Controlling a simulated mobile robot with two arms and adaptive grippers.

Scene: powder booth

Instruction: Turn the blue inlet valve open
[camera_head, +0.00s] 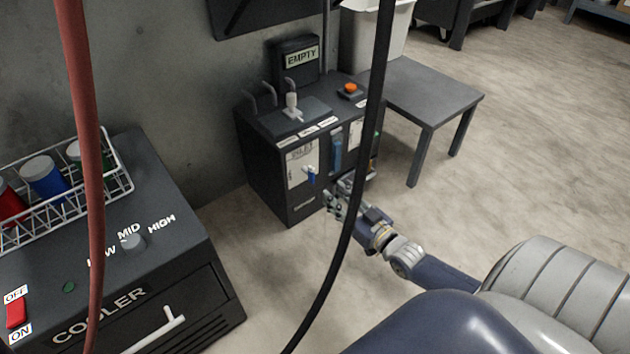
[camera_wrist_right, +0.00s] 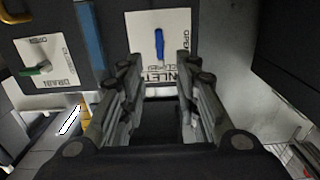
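The blue inlet valve (camera_head: 310,175) is a small blue handle on a white label plate on the front of the dark cabinet. In the right wrist view the blue handle (camera_wrist_right: 159,44) stands upright on its plate, marked INLET, beyond the fingertips. My right gripper (camera_head: 333,200) is just right of and below the valve in the head view, apart from it. In the wrist view its two fingers (camera_wrist_right: 156,75) are spread with nothing between them. My left gripper is not in view.
A green drain valve (camera_wrist_right: 36,70) sits beside the inlet plate. The cabinet (camera_head: 262,165) has a sign reading EMPTY (camera_head: 301,57) behind it and an orange button (camera_head: 351,88) on top. A grey table (camera_head: 435,92) stands right. The cooler (camera_head: 165,225) is at left. A black cable (camera_head: 362,160) crosses the head view.

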